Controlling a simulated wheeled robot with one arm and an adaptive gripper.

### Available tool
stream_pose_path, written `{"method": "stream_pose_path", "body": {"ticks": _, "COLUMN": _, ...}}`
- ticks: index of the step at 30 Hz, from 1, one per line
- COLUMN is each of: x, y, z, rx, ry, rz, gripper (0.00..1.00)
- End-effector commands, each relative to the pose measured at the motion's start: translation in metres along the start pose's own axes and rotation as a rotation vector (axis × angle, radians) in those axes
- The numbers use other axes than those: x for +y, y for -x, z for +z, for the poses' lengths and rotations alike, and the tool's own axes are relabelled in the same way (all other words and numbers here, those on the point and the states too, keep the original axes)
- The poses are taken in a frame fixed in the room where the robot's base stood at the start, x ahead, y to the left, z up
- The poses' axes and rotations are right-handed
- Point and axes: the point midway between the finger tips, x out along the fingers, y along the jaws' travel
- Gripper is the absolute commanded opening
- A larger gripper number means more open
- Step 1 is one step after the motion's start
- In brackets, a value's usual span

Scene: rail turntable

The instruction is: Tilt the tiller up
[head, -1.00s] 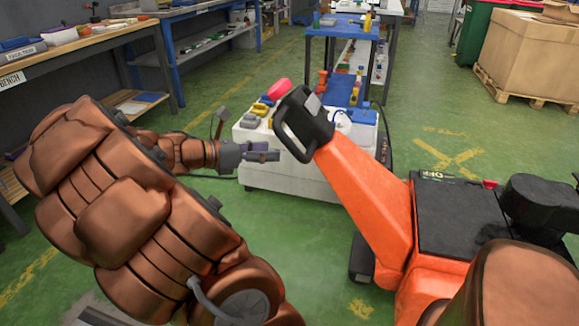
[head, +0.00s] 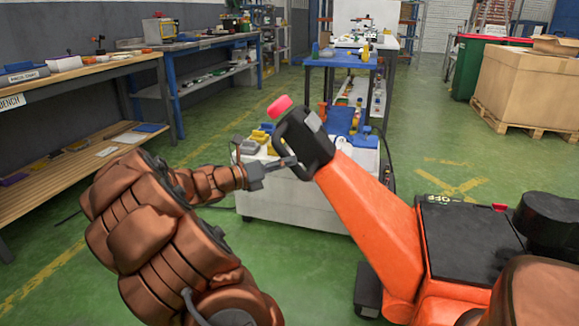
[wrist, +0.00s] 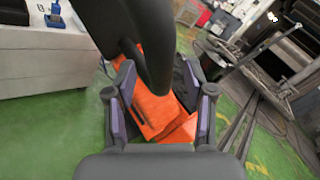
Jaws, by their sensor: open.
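The tiller is an orange arm (head: 365,205) with a black looped handle (head: 318,143) at its top, leaning up and to the left from the orange machine body in the head view. My gripper (head: 287,163) is at the left side of the handle loop, close to its lower edge. In the wrist view my gripper (wrist: 160,98) is open, one finger on each side. The black handle bar (wrist: 152,62) comes down from the top and ends between the fingers. I cannot tell whether they touch. The orange tiller arm also shows beyond the fingers (wrist: 160,118).
A white cart (head: 300,205) with small coloured parts stands just behind the handle. A wooden workbench (head: 90,72) is at the left, a blue table (head: 342,62) behind. A cardboard box (head: 530,85) on a pallet is at the far right.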

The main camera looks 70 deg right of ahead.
Motion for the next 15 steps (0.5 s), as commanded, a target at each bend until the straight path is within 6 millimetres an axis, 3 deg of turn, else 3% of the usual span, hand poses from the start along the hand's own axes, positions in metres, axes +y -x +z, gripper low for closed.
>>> {"method": "stream_pose_path", "body": {"ticks": 6, "x": 0.001, "y": -0.017, "z": -0.001, "rx": 0.001, "ry": -0.001, "rz": 0.001, "gripper": 0.54}}
{"method": "stream_pose_path", "body": {"ticks": 15, "x": 0.0, "y": -0.021, "z": 0.001, "rx": 0.0, "ry": -0.001, "rz": 0.002, "gripper": 0.54}}
